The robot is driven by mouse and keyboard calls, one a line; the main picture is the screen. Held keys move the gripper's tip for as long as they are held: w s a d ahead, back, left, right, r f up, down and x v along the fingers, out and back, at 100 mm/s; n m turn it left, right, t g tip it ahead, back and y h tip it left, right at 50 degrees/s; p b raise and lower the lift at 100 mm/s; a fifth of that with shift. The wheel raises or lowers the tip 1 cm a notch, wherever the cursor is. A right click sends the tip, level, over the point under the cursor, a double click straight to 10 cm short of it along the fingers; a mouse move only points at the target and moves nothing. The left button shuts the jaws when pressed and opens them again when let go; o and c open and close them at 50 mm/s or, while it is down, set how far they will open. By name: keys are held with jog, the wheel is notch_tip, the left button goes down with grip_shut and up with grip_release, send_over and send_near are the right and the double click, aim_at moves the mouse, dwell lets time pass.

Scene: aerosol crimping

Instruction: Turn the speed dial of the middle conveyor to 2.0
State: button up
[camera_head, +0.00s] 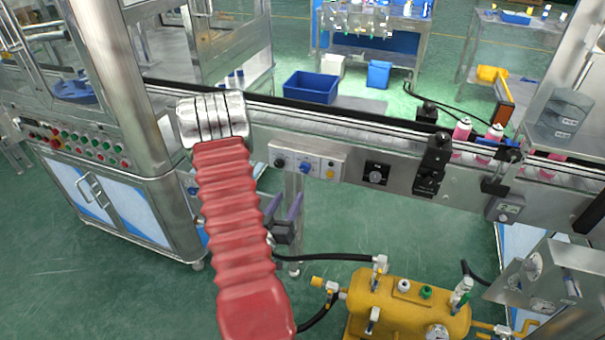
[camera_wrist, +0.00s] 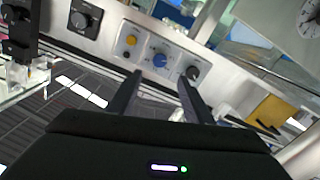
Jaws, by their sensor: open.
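My gripper (camera_head: 285,203) is below this panel, left of the dial. In the wrist view its two fingers (camera_wrist: 160,76) are apart and empty, pointing toward the panel, not touching the dial.
A black bracket (camera_head: 432,165) stands right of the dial. A yellow tank (camera_head: 405,308) with hoses is below. Pink cans (camera_head: 462,130) stand on the conveyor.

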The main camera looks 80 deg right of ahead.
aim_at(304, 170)
jog(key=shift+d, duration=0.1)
jog(key=d, duration=0.4)
jog(key=s+d, duration=0.1)
jog(key=d, duration=0.8)
jog(key=shift+s+d, duration=0.15)
jog(key=shift+d, duration=0.15)
jog(key=shift+a, duration=0.1)
jog(key=c, duration=1.1)
